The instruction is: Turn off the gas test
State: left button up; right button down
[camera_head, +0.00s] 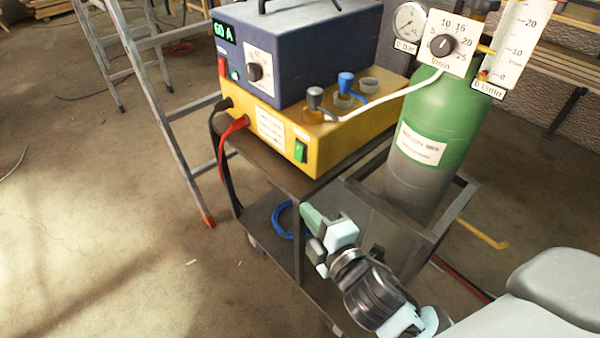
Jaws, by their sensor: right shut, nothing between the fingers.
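The gas cylinder (430,135), green above and grey below, stands upright at the right. On it are a round pressure gauge (409,23) and a black flow knob (442,45) on a white l/min scale. A flow tube (505,45) has a red ball near the 0 mark, with a "0 l/min" label below. A yellow unit (285,125) carries a green rocker switch (300,151), a grey-topped fitting (315,98) and a blue-topped fitting (346,83). My right gripper (317,228) is shut and empty, low in front of the cart, apart from these controls. My left gripper is out of view.
A blue power source (290,45) reading 60 A sits on the yellow unit. Both stand on a dark metal cart (290,175). A white hose (390,100) runs from the grey-topped fitting to the regulator. A ladder (180,110) stands left. The floor at lower left is clear.

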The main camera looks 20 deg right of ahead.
aim_at(299, 152)
jog(key=shift+w+r+n+t, duration=0.3)
jog(key=shift+w+r+n, duration=0.3)
jog(key=shift+r, duration=0.25)
jog(key=shift+w, duration=0.1)
jog(key=w, duration=0.3)
jog(key=w+d, duration=0.1)
jog(key=w, duration=0.3)
jog(key=w+d+f+b, duration=0.1)
jog(key=w, duration=0.3)
jog(key=shift+w+d, duration=0.1)
jog(key=shift+d, duration=0.3)
